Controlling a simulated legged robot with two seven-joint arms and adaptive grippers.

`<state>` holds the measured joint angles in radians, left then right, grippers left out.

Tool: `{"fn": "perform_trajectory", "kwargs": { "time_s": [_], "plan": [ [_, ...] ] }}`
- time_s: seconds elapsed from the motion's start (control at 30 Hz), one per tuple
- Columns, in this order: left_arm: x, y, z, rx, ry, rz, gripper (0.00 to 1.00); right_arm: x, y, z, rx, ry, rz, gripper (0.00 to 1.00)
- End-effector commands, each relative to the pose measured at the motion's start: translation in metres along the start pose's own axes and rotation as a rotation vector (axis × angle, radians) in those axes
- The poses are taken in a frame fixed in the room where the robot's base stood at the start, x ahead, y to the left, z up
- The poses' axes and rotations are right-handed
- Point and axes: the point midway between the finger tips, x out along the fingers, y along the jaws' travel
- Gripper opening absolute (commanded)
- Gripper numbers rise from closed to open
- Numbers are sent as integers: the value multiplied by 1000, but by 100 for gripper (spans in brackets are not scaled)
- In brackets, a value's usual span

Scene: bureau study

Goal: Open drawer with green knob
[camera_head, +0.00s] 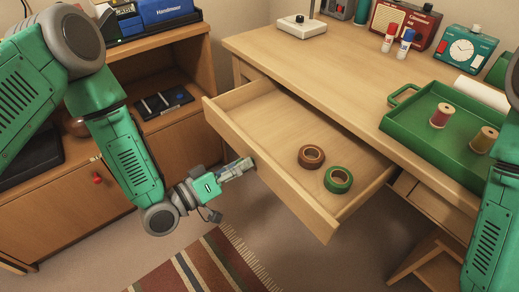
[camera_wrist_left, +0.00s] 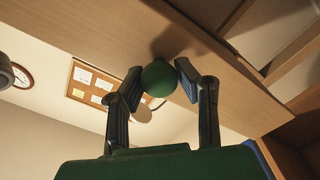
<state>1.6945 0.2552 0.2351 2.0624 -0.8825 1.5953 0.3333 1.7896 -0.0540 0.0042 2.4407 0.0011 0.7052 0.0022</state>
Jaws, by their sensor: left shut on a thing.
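The wooden desk drawer (camera_head: 268,183) is pulled well out of the desk. It holds a brown tape roll (camera_head: 311,156) and a green tape roll (camera_head: 338,179). My left gripper (camera_head: 245,165) is at the drawer's front panel. In the left wrist view the green knob (camera_wrist_left: 159,78) sits on the drawer front (camera_wrist_left: 120,40), between the fingers of the left gripper (camera_wrist_left: 160,82), which is shut on it. In the head view the gripper hides the knob. My right arm shows at the right edge of the head view, but its gripper is out of view.
The desk top (camera_head: 330,60) holds a green tray (camera_head: 420,145) with thread spools, a clock, a radio and glue bottles. A low cabinet (camera_head: 75,205) with a red knob (camera_head: 97,178) stands at left. A striped rug (camera_head: 205,270) lies on the floor below the drawer.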

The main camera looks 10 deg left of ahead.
Motion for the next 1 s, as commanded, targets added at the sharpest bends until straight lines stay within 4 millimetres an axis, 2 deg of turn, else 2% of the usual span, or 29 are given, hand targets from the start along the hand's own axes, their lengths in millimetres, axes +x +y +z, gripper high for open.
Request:
{"fn": "perform_trajectory", "kwargs": {
  "time_s": [0.03,0.2,0.63,0.67,0.7,1.0],
  "plan": [
    [-7,-1,1,-5,-6,-6,0,-3,0,0,-1,0,0,46],
    [-16,-1,1,-2,-5,-5,0,-5,0,0,-1,0,-1,46],
    [-19,-2,1,1,-4,-6,0,-5,0,0,-1,-1,0,46],
    [-19,-2,1,1,-4,-6,37,-5,0,0,-1,-1,0,46],
    [-19,-2,1,1,-4,-5,49,-5,0,0,-1,-1,0,46],
    [-19,0,1,-1,-4,-1,49,-5,0,0,-1,0,0,46]
  ]
}}
